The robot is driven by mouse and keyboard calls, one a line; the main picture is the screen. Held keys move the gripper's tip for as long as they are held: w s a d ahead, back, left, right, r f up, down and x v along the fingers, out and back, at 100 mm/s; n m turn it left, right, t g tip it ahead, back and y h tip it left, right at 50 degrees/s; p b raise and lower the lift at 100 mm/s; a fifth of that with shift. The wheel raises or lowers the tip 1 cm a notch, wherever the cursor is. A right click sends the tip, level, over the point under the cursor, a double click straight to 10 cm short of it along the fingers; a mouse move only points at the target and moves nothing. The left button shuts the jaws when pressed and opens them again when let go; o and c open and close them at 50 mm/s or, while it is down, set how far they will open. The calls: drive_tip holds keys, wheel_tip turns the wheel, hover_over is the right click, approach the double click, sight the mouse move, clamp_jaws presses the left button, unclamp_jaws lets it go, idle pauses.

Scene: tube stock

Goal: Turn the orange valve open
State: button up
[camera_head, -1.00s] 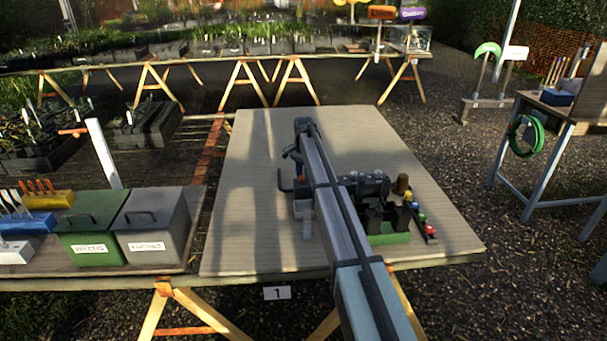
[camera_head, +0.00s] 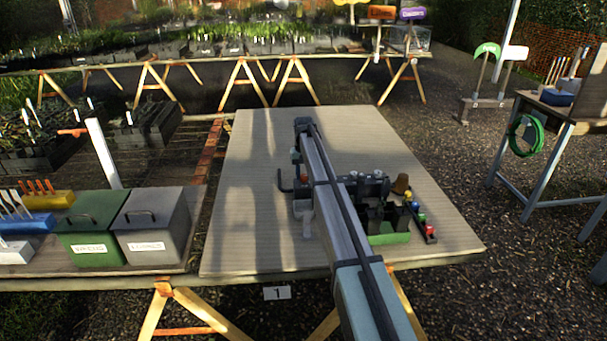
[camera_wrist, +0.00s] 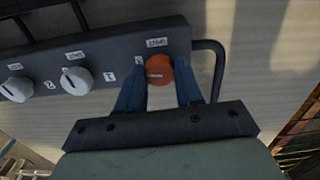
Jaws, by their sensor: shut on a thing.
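In the head view my arm covers much of the panel (camera_head: 350,186), and I cannot clearly make out the fingers or the knob there.
Two white knobs, one of them here (camera_wrist: 76,80), are on the same panel to the left. A dark bent handle (camera_wrist: 219,62) is close to the right finger. Small coloured items (camera_head: 420,216) stand right of my arm. The table's left half (camera_head: 250,200) is clear.

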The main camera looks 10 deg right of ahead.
sight(304, 176)
drive_tip(key=shift+n, duration=0.8)
drive_tip(key=o, duration=1)
drive_tip(key=shift+o, duration=0.2)
wheel_tip(304, 176, up, 14)
drive_tip(key=shift+f, duration=0.1)
